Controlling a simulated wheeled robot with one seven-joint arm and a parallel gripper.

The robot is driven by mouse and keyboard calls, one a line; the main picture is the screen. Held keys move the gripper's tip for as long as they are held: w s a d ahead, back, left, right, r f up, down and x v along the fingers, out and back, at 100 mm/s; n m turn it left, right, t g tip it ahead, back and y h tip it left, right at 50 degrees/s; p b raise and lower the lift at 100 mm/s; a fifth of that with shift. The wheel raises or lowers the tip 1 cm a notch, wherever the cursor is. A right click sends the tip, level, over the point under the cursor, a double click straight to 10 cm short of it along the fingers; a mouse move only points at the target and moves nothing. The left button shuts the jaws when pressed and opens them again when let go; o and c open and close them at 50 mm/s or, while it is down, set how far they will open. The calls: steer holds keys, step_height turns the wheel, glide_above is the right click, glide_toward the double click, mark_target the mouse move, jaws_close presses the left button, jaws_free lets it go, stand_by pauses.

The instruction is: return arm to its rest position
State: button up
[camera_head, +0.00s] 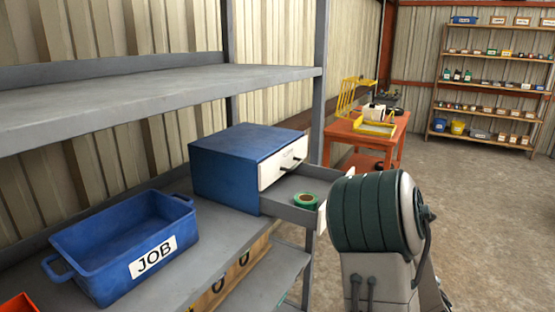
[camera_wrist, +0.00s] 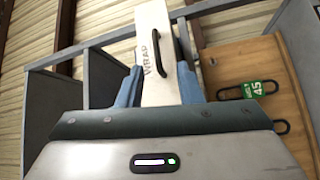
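In the head view my arm (camera_head: 375,215) stands at the right of the shelf and hides my gripper. In the wrist view my gripper (camera_wrist: 158,85) shows two blue fingers spread apart, with no object held between them. Beyond and between the fingers is a white drawer front (camera_wrist: 160,50) marked WRAP, with a black handle. Whether the fingers touch it I cannot tell. In the head view a blue drawer cabinet (camera_head: 235,165) has its upper white-fronted drawer (camera_head: 283,163) shut. Its lower grey drawer (camera_head: 285,208) is pulled out, with a green tape roll (camera_head: 306,200) inside.
A blue bin (camera_head: 90,265) marked JOB sits on the grey shelf, under an upper shelf board (camera_head: 150,90). A shelf post (camera_head: 318,90) stands beside the cabinet. An orange table (camera_head: 370,135) and stocked rack (camera_head: 490,90) are farther back. Floor at right is clear.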

steer(key=s+a+m+g, duration=0.4)
steer(key=s+m+g, duration=0.1)
steer(key=s, duration=0.3)
steer(key=s+a+m+g+h+p, duration=0.1)
steer(key=s+a+m+g, duration=0.4)
steer(key=s, duration=0.3)
steer(key=s+a+m+g+h, duration=0.1)
steer(key=s+a+m+g, duration=0.4)
steer(key=s+m+g, duration=0.1)
steer(key=shift+s+a+r+m, duration=0.3)
steer(key=shift+s+m, duration=0.2)
steer(key=shift+s, duration=0.7)
